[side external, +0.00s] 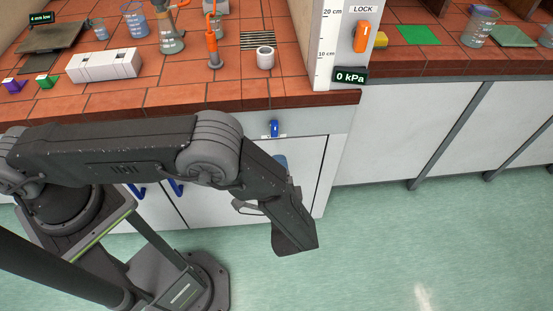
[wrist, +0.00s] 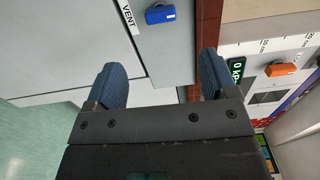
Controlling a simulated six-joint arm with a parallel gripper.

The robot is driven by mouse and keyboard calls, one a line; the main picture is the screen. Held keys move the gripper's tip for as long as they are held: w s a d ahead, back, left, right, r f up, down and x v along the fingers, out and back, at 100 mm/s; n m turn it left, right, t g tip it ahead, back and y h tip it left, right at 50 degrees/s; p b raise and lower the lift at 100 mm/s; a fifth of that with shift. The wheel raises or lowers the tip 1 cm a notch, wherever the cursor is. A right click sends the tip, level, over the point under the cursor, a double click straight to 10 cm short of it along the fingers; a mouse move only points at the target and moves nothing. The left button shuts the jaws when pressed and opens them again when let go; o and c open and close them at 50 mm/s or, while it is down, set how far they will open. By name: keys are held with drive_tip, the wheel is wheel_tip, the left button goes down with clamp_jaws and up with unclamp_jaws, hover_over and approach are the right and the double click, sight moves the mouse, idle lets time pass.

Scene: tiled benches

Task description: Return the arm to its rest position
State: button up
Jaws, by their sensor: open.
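My gripper shows in the wrist view (wrist: 162,80) with its two blue fingertips wide apart and nothing between them. It faces the pale cabinet front below the bench edge. In the side external view my arm reaches out in front of the bench and bends down. The gripper there is mostly hidden behind the last arm link, with a bit of blue finger (side external: 281,161) showing near the cabinet door.
A blue vent handle (side external: 274,129) sits on the cabinet front; it also shows in the wrist view (wrist: 160,14). The tiled bench (side external: 190,98) holds glassware, a white block (side external: 104,66) and a white cup (side external: 265,58). A panel with an orange lock switch (side external: 362,37) reads 0 kPa. Green floor is clear at right.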

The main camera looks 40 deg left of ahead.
drive_tip(key=shift+s+d, duration=0.15)
drive_tip(key=s+a+r+n+g+h, duration=0.1)
drive_tip(key=a+r+n+g+h, duration=0.15)
drive_tip(key=a+r+g, duration=0.55)
drive_tip(key=s+a+r+n+g+h, duration=0.1)
drive_tip(key=a+r+n+g, duration=0.25)
drive_tip(key=r, duration=0.85)
drive_tip(key=s+a+r+n+t+h, duration=0.1)
drive_tip(key=s+a+r+t+h, duration=0.1)
drive_tip(key=s+r+h, duration=0.2)
drive_tip(key=s+a+r+n+t+h, duration=0.2)
drive_tip(key=s+r+h, duration=0.3)
drive_tip(key=s+r, duration=0.3)
drive_tip(key=shift+s+a+r, duration=0.35)
drive_tip(key=shift+s+a, duration=0.4)
drive_tip(key=shift+s, duration=0.5)
